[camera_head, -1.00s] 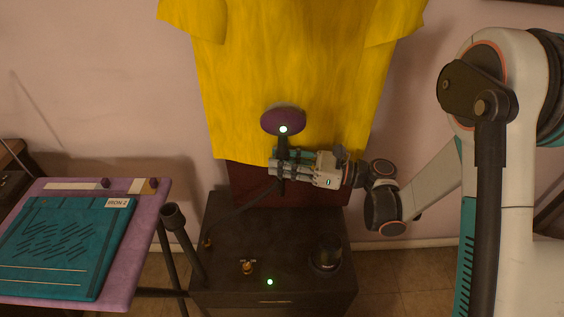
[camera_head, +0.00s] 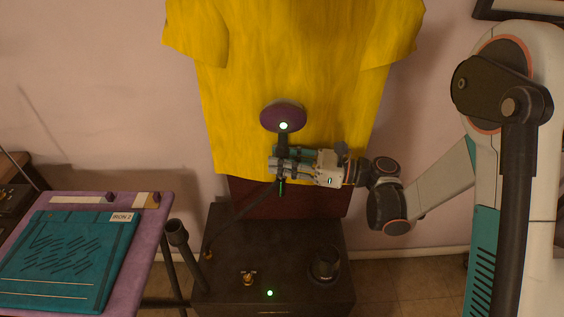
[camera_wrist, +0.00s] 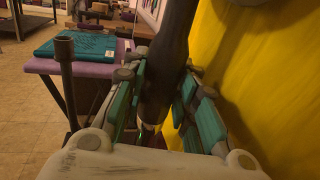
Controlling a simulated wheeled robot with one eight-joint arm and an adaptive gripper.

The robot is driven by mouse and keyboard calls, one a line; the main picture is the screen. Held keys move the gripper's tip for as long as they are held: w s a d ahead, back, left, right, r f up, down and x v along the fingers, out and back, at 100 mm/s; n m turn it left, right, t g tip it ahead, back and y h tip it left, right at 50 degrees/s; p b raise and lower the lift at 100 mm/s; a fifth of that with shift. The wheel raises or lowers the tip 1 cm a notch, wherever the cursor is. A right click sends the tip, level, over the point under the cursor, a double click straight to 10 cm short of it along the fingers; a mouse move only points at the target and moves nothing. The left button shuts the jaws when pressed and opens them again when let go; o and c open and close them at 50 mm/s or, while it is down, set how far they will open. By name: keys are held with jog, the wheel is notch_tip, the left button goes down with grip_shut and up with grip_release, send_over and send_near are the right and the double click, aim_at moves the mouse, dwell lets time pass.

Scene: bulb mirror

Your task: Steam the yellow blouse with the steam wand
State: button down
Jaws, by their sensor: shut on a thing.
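The yellow blouse (camera_head: 300,60) hangs at the wall in the upper middle of the head view; its top is cut off by the picture edge. It also fills the right side of the wrist view (camera_wrist: 268,75). The steam wand has a purple oval head (camera_head: 283,115) with a lit green-white light, in front of the blouse's lower part. I cannot tell whether the head touches the cloth. My gripper (camera_head: 284,167) is shut around the wand's dark handle, which also shows between the fingers in the wrist view (camera_wrist: 165,70). The wand stands about upright.
A dark steamer box (camera_head: 225,290) with a green light, a brass knob (camera_head: 248,277) and a black cap (camera_head: 324,264) stands below the blouse. A dark hose runs from it. An upright tube (camera_head: 177,233) stands left.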

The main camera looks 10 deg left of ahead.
aim_at(284, 108)
jog(key=shift+w+d+r+p, duration=0.1)
jog(key=shift+r+p, duration=2.15)
jog(key=shift+r, duration=1.6)
jog(key=shift+d+r+p, duration=0.1)
jog(key=shift+r+p, duration=2.1)
jog(key=shift+r, duration=1.6)
jog(key=shift+f, duration=0.2)
jog(key=shift+a+f+b, duration=0.2)
jog(key=shift+f+b, duration=5.85)
jog(key=shift+f, duration=0.85)
jog(key=shift+f+b, duration=0.55)
jog(key=shift+f, duration=0.7)
jog(key=shift+a+f, duration=0.1)
jog(key=shift+f, duration=2.6)
